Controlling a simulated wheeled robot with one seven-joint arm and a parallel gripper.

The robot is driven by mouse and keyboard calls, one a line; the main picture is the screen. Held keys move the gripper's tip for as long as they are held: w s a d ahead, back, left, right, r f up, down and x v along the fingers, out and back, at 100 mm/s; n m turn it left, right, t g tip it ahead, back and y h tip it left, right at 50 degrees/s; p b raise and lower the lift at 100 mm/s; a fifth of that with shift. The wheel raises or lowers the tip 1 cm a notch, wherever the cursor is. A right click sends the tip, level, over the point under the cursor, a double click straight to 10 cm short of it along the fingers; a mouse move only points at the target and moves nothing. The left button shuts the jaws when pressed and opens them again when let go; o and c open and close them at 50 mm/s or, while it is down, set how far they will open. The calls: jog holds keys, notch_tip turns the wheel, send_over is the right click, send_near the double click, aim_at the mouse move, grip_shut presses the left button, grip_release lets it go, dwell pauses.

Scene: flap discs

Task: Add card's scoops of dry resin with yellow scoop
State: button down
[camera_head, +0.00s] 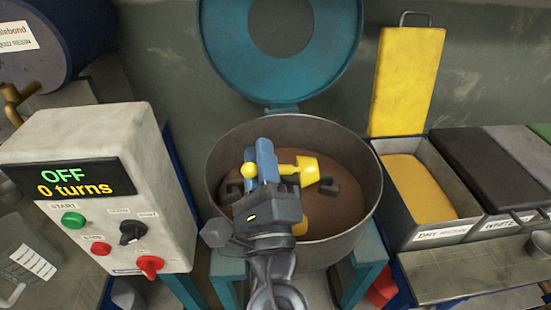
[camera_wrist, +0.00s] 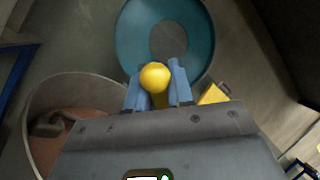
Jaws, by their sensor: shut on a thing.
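My gripper (camera_head: 262,160), with blue fingers, is shut on the handle of the yellow scoop (camera_head: 307,171) above the mixing pan (camera_head: 226,153). The scoop's cup points right and looks tipped on its side; its contents cannot be seen. Its round yellow handle end (camera_wrist: 155,77) shows between the fingers in the wrist view. The pan holds brown mix (camera_head: 336,208), and a small yellow patch (camera_head: 300,226) shows low beside my gripper. The dry resin bin (camera_head: 437,238) stands open at right, with yellow powder (camera_head: 415,184) in it. I cannot make out the card.
The pan's teal lid (camera_head: 225,50) is raised behind it. The bin's yellow lid (camera_head: 408,80) stands upright at the back. A closed dark-lidded bin (camera_head: 480,160) is beside the resin bin. The control box (camera_head: 100,150) at left reads OFF, 0 turns. Dark paddles (camera_head: 329,186) sit in the pan.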

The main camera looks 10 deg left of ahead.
jog(key=w+d+m+g+h+p, duration=0.2)
jog(key=w+d+m+h, duration=0.3)
jog(key=d+m, duration=1.3)
jog(key=m+h+p, duration=0.1)
jog(key=m+h, duration=0.2)
jog(key=m, duration=0.3)
jog(key=shift+d+g+h+p, duration=0.15)
jog(key=shift+g+h+p, duration=0.15)
jog(key=shift+g+h, duration=0.1)
